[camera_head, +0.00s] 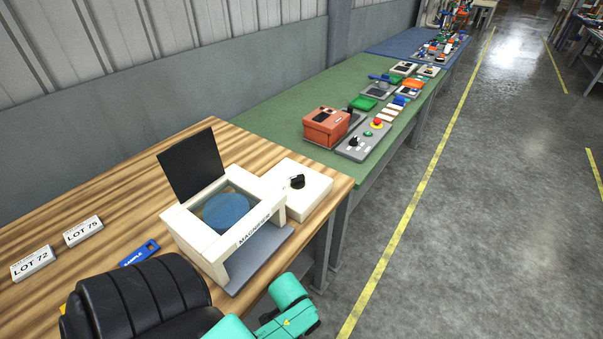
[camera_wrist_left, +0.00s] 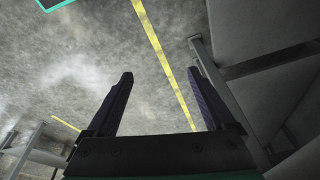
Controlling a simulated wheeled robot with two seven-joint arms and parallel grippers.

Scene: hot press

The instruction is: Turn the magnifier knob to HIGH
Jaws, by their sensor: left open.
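The magnifier (camera_head: 182,222) is a cream frame on a grey base with a round blue lens, labelled MAGNIFIER, on the wooden table. A dark flat panel stands up at its back. A black knob (camera_head: 297,181) sits on the cream box (camera_head: 312,196) joined to its right side. The knob's setting is too small to read. My left gripper (camera_wrist_left: 160,73) is open and empty in the left wrist view, with its fingers over grey floor. I cannot make out its fingers in the head view. My right gripper is not in view.
LOT 72 (camera_head: 33,263) and LOT 75 (camera_head: 83,231) blocks and a blue SAMPLE tag (camera_head: 139,253) lie left of the magnifier. A green table (camera_head: 262,113) with an orange box (camera_head: 326,126) and several devices stands beyond.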

